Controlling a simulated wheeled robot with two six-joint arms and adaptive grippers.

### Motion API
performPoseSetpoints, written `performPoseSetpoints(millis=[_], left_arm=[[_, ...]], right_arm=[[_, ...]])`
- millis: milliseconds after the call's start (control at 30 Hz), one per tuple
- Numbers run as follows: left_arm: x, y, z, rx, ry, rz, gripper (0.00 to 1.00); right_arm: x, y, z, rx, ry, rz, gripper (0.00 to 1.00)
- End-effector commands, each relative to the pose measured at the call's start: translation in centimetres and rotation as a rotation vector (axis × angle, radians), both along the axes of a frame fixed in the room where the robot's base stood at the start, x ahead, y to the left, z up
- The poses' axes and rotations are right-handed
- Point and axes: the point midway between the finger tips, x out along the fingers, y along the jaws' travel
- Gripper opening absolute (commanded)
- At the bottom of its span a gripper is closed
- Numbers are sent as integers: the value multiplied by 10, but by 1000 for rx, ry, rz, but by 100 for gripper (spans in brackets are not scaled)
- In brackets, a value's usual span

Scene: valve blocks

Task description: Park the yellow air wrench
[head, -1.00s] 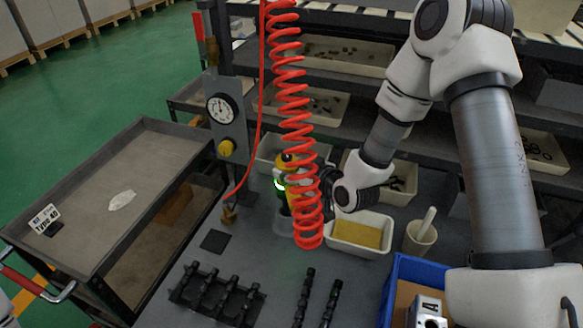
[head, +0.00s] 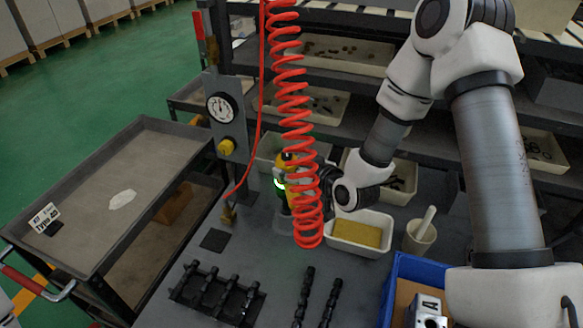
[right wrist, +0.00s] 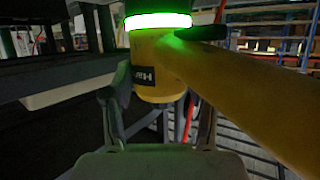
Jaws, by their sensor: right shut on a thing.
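The yellow air wrench (head: 281,167) stands roughly upright over the bench, with a glowing green ring, partly hidden behind the red coiled hose. My right gripper (head: 312,187) comes from the right and is shut on it. In the right wrist view the wrench's yellow body (right wrist: 155,55) with the green ring and a dark label sits between the two fingers (right wrist: 160,112). My left gripper is not in view.
The red coiled hose (head: 296,115) hangs in front of the wrench. A gauge post (head: 223,125) stands to the left. A tray with a yellow sponge (head: 357,234), a white cup (head: 420,238) and a blue bin (head: 393,290) are on the right. Black racks (head: 216,296) lie in front.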

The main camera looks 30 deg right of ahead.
Motion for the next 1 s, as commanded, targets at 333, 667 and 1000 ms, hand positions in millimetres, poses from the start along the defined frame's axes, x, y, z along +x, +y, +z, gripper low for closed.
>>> performPoseSetpoints(millis=[333, 667, 1000], left_arm=[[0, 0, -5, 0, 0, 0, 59], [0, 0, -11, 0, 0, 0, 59], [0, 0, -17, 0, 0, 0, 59]], right_arm=[[1, 0, -4, 0, -5, 0, 2], [1, 0, -11, 0, -5, 0, 2], [1, 0, -18, 0, -5, 0, 2]])
